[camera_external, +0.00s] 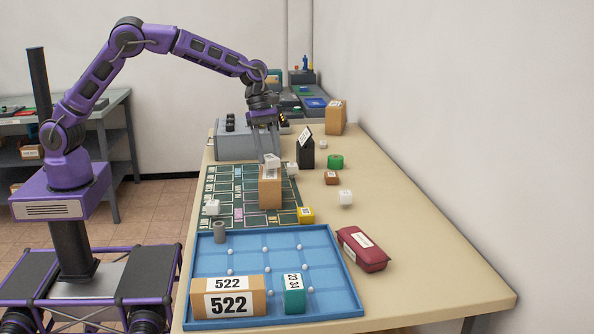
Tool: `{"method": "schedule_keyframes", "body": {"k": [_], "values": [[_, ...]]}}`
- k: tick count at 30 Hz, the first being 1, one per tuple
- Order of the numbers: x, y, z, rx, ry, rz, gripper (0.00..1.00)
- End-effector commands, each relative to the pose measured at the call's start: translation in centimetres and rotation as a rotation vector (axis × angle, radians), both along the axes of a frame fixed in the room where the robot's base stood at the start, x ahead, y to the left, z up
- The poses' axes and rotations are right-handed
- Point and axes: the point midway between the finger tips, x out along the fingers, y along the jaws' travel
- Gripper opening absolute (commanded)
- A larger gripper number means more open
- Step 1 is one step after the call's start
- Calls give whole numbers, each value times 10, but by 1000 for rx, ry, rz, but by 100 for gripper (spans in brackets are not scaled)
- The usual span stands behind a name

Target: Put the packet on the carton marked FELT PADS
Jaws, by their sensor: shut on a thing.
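My gripper (267,151) points down over the table, its fingers shut on a small white packet (272,160) with a dark mark. Right under the packet stands an upright brown carton (270,193) with a pale label on top. The packet is at the carton's top; I cannot tell if they touch. The carton's print is too small to read, so I cannot confirm FELT PADS on it.
The carton stands on a green gridded mat (225,187). In front lies a blue tray (340,290) with a 522 box (229,297).

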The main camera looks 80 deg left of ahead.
Motion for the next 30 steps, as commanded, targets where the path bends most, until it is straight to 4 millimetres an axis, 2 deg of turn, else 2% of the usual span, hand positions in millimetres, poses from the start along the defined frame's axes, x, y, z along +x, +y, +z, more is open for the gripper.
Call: {"method": "schedule_keyframes", "body": {"k": [1, 3, 14, 15, 19, 30], "values": [[0, 0, -10, 0, 2, 1, 0], [0, 0, -14, 1, 0, 0, 0], [0, 0, -18, 0, 0, 0, 0], [0, 0, -18, 0, -1, 0, 54], [0, 0, -17, 0, -1, 0, 78], [0, 0, -12, 1, -2, 0, 79]]}}
